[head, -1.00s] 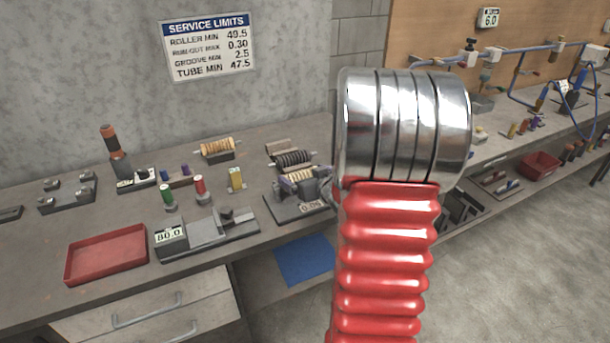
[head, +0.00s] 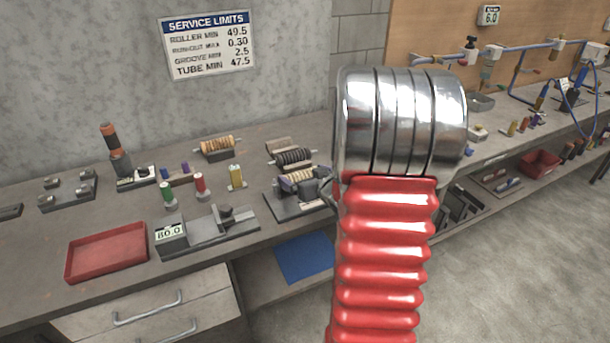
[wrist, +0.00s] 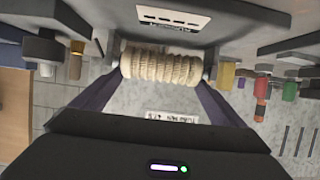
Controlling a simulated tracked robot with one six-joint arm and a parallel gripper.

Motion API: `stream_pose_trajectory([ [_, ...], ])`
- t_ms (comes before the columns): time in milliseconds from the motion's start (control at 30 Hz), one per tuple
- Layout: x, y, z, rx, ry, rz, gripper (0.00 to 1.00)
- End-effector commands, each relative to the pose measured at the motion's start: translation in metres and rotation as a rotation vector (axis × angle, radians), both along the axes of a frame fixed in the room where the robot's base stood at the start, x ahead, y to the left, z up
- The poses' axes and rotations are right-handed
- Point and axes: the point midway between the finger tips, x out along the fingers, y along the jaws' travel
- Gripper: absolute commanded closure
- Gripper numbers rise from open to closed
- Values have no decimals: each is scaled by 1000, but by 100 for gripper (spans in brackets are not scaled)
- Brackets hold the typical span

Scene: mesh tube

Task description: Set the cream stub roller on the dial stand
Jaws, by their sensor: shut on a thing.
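The cream stub roller (head: 297,178) is a short ribbed cylinder at the dial stand (head: 285,211) on the bench. In the wrist view the roller (wrist: 162,66) lies crosswise between the two dark purple fingers of my gripper (wrist: 160,80). My gripper is shut on it by its ends. In the head view my gripper (head: 322,186) is at the right of the stand, partly hidden by my own arm. Whether the roller bears on the stand's supports or hangs just above them, I cannot tell.
A dark ribbed roller (head: 293,157) stands just behind. A tan roller (head: 217,146) sits on a cradle at the back. A gauge block (head: 208,232), a red tray (head: 106,253) and small coloured cylinders (head: 200,185) are to the left.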

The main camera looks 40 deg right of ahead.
Motion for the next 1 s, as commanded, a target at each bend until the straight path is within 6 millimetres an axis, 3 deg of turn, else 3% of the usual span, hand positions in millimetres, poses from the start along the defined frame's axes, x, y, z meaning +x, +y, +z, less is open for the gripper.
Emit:
stream_pose_trajectory([
  [67, 0, 0, 0, -1, -2, 0, 39],
  [100, 0, 0, 0, -1, -2, 0, 4],
  [167, 0, 0, 0, -1, -2, 0, 0],
  [567, -5, 1, 2, -1, 0, 0, 0],
  [1000, -50, 14, 21, -2, 0, -2, 0],
])
